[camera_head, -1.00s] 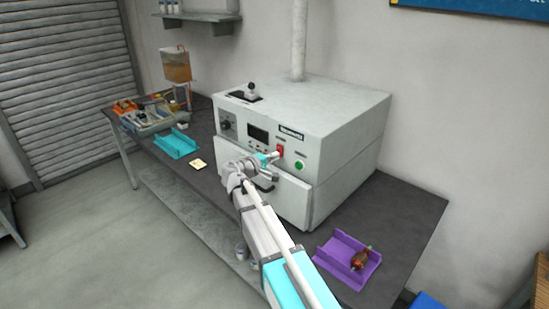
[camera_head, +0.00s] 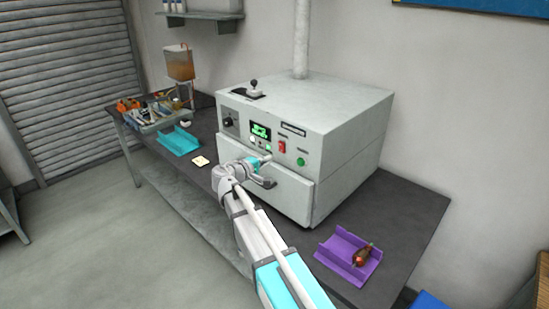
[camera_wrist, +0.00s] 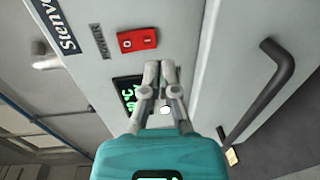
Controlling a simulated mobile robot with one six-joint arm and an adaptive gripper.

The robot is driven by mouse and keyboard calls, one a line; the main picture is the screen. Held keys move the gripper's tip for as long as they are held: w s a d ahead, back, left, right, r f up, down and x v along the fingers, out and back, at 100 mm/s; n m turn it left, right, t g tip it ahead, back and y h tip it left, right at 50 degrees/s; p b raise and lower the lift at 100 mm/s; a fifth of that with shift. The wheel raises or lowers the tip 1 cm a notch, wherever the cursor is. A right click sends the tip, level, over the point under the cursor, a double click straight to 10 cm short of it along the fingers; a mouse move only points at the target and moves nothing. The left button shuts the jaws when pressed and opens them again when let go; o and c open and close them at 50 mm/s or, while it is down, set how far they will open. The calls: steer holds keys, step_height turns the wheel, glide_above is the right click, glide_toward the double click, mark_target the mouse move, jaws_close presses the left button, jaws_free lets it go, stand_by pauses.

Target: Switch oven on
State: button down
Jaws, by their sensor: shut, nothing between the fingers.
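The oven (camera_head: 345,110) is a white box on the dark bench, with a dial (camera_head: 230,121), a display (camera_head: 260,132) lit green, a red switch (camera_head: 282,146) and a green button or lamp (camera_head: 300,161) on its front. My gripper (camera_head: 266,158) is in front of the panel, just below and left of the red switch, with nothing in it. In the wrist view its fingers (camera_wrist: 160,66) are together, below the red rocker switch (camera_wrist: 137,40). The lit display (camera_wrist: 128,94) is partly hidden behind the fingers there. I cannot tell whether the fingertips touch the panel.
The oven's dark door handle (camera_wrist: 262,92) sticks out beside my fingers in the wrist view. A purple tray (camera_head: 328,257) with a brown part (camera_head: 362,255) lies at the bench's right. A teal tray (camera_head: 178,142) and a tan pad (camera_head: 200,161) lie left of the oven.

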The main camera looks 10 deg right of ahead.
steer(key=f+b+v, duration=0.1)
steer(key=f+v, duration=0.1)
steer(key=v, duration=0.7)
steer(key=shift+f, duration=0.15)
steer(key=s+d+f+m+g+y, duration=0.4)
steer(key=s+d+f+g, duration=0.2)
steer(key=s+d+f, duration=0.4)
steer(key=s+f+m+g+y, duration=0.3)
steer(key=s+f+y, duration=0.3)
steer(key=s+y, duration=0.3)
steer(key=shift+s+d+f+g, duration=0.2)
steer(key=shift+s+d+g, duration=0.25)
steer(key=shift+s, duration=0.95)
